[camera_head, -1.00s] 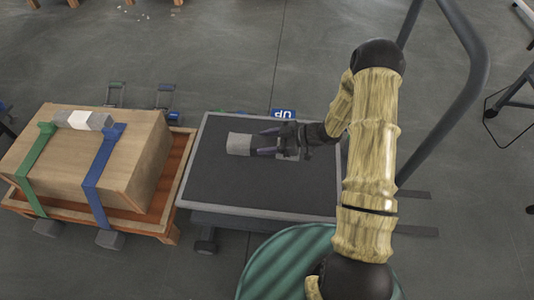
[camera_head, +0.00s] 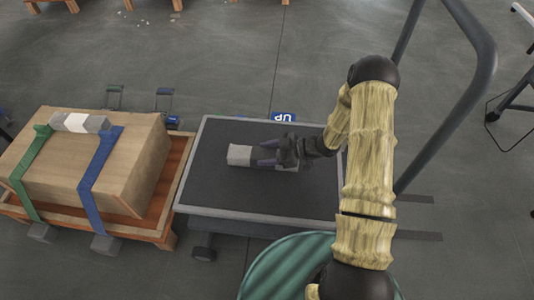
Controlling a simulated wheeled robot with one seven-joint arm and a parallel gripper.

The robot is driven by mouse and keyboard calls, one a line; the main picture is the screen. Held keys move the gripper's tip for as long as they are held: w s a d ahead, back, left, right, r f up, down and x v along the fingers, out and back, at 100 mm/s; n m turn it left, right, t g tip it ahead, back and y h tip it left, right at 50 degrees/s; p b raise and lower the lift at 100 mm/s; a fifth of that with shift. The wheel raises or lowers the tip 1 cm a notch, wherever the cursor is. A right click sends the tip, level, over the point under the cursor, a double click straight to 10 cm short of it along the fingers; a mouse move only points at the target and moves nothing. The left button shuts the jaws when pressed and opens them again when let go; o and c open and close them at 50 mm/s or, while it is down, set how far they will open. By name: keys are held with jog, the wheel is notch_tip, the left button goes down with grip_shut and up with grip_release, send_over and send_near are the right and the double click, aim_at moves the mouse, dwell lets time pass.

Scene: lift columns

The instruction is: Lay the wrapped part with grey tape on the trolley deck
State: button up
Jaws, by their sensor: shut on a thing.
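The trolley deck (camera_head: 225,190) is a dark flat surface with a light grey rim, in the middle of the head view. A grey wrapped part (camera_head: 239,155) lies along the upper middle of the deck, low over it or touching it; I cannot tell which. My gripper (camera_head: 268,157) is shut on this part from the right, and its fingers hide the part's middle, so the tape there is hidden. A second wrapped part (camera_head: 80,122), grey with a white band, lies on top of the wooden crate to the left.
The wooden crate (camera_head: 130,165) sits on an orange-brown pallet (camera_head: 176,185), with a green strap (camera_head: 32,165) and a blue strap (camera_head: 100,170) over it. The trolley's tall handle (camera_head: 450,120) rises at the right. The deck's front and left areas are clear.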

jog(key=shift+f, duration=0.1)
jog(key=o, duration=1.4)
jog(key=shift+r, duration=0.2)
jog(key=shift+s+d+r, duration=0.1)
jog(key=shift+d+r, duration=0.05)
jog(key=shift+d, duration=0.2)
jog(key=p+v, duration=0.4)
jog(key=v, duration=0.6)
jog(key=shift+d, duration=0.15)
jog(key=shift+s+d+r, duration=0.1)
jog(key=shift+d, duration=0.35)
